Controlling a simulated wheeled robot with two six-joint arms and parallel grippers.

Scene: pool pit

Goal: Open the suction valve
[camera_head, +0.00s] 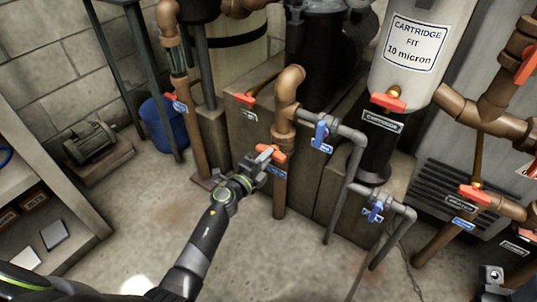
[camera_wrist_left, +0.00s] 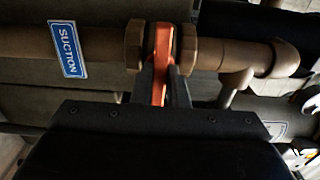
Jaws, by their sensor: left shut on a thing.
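The suction valve has an orange-red lever (camera_head: 271,153) on a vertical brown pipe in the middle of the head view. A blue label (camera_head: 277,171) sits just below it; in the left wrist view this label (camera_wrist_left: 68,50) reads SUCTION. My left gripper (camera_head: 257,168) reaches the valve from the front left and is shut on the lever. In the left wrist view the lever (camera_wrist_left: 160,62) stands between the fingers (camera_wrist_left: 168,85) and lies across the pipe (camera_wrist_left: 100,45). The fingertips are partly hidden in shadow.
Blue-handled valves (camera_head: 321,132) on grey pipes stand just right of the suction valve. Other red-handled valves (camera_head: 388,102) are around the white cartridge filter (camera_head: 423,35). A motor (camera_head: 92,143), a blue bucket (camera_head: 165,125) and a shelf (camera_head: 50,195) are at the left. The front floor is mostly clear.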

